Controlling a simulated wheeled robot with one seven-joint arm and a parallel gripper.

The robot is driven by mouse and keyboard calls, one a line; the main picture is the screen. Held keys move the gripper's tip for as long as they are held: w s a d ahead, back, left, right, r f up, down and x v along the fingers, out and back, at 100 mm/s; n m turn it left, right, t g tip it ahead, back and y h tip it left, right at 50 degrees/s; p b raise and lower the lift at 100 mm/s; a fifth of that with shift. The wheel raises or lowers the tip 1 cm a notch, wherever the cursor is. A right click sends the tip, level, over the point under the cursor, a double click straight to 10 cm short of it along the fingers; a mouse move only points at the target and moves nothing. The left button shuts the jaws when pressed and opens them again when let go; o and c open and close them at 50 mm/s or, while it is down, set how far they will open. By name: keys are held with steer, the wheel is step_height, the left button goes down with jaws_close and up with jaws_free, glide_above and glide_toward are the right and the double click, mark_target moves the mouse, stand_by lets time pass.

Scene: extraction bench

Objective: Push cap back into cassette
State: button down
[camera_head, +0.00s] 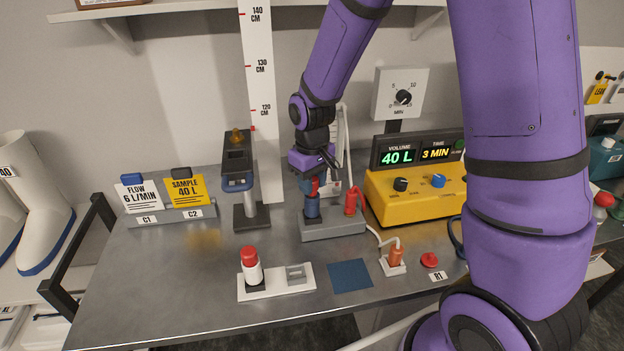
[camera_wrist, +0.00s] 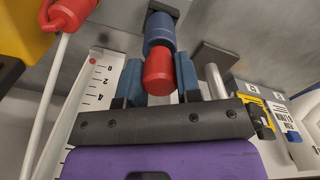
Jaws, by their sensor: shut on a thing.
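My gripper (camera_head: 311,186) is at the grey rack, shut on a red cap (camera_wrist: 158,74) on a blue cylinder (camera_wrist: 158,32). The cap shows clearly between the two blue fingers in the wrist view. The blue cylinder, which looks like the cassette, stands upright in the left of the grey rack (camera_head: 334,231). The cap meets the cylinder's end; I cannot tell how deep it sits. In the head view the fingers partly hide the cap. Another red cap (camera_head: 429,260) lies on the bench by the R1 label.
A red fitting with a white tube (camera_head: 352,201) stands close right of the gripper, in the same rack. A dark device on a post (camera_head: 238,165) is left. The yellow pump (camera_head: 412,196) is right. A red-topped white bottle (camera_head: 251,268) and blue mat (camera_head: 350,275) are in front.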

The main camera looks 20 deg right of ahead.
steer(key=shift+f, duration=0.7)
steer(key=c, duration=0.7)
jaws_free()
steer(key=shift+c, duration=0.2)
step_height(320, 180, up, 11)
steer(key=shift+f, duration=0.1)
steer(key=s+d+r+m+t, duration=0.2)
steer(key=s+d+r, duration=0.1)
steer(key=s+r, duration=0.5)
steer(key=s+d+r+m+t, duration=0.1)
steer(key=s+d+r+t, duration=0.2)
steer(key=s+r, duration=0.5)
steer(key=s+d, duration=0.1)
steer(key=s, duration=0.6)
steer(key=shift+m, duration=0.4)
